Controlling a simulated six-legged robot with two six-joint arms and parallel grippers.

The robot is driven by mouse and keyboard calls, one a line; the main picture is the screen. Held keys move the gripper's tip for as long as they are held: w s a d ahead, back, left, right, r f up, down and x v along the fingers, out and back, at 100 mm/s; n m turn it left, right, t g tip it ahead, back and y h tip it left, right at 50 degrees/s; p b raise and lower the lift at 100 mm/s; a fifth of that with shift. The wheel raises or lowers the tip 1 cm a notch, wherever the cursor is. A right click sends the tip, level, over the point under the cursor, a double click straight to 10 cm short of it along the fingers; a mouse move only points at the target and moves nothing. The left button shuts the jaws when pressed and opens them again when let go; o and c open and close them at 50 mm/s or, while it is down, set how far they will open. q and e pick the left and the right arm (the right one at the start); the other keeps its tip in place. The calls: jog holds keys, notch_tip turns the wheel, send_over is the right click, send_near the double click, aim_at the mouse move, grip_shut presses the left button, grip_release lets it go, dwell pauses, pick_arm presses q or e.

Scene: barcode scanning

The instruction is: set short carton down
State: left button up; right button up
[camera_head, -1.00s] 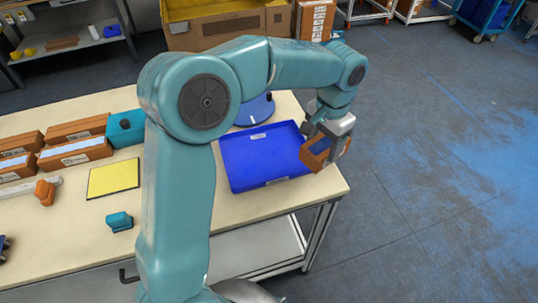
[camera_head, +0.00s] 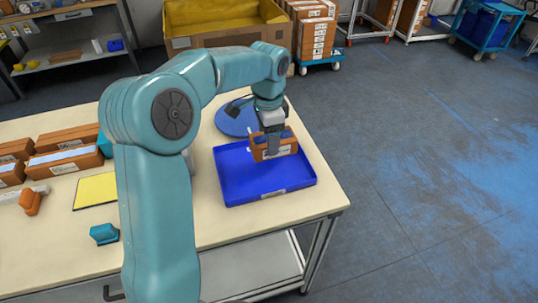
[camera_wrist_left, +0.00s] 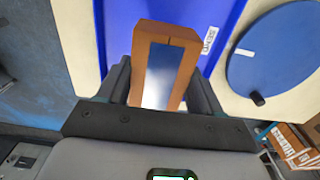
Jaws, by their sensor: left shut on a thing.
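The short carton (camera_head: 272,149) is a small brown box with a pale label, held upright over the far part of the blue tray (camera_head: 240,188). My left gripper (camera_head: 273,143) comes down from above and is shut on it. In the left wrist view the carton (camera_wrist_left: 165,65) sits between the two fingers (camera_wrist_left: 163,88), with the blue tray (camera_wrist_left: 118,25) beyond it. I cannot tell whether the carton's underside touches the tray floor. The rest of the tray looks empty. My right gripper is out of view.
A round blue disc (camera_head: 236,119) lies behind the tray; it also shows in the left wrist view (camera_wrist_left: 280,50). Brown cartons (camera_head: 68,160), a yellow pad (camera_head: 95,191), a teal block (camera_head: 104,234) and an orange-handled scanner (camera_head: 30,202) lie on the left. The table's right edge is near the tray.

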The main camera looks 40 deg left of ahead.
pick_arm(q)
notch_tip(320, 180, down, 2)
jog(key=shift+w, duration=0.1)
notch_tip(320, 180, down, 4)
jog(key=shift+r, duration=0.2)
jog(key=shift+f, duration=0.3)
jog(key=shift+f, duration=0.1)
jog(key=o, duration=1.2)
jog(key=shift+o, duration=0.2)
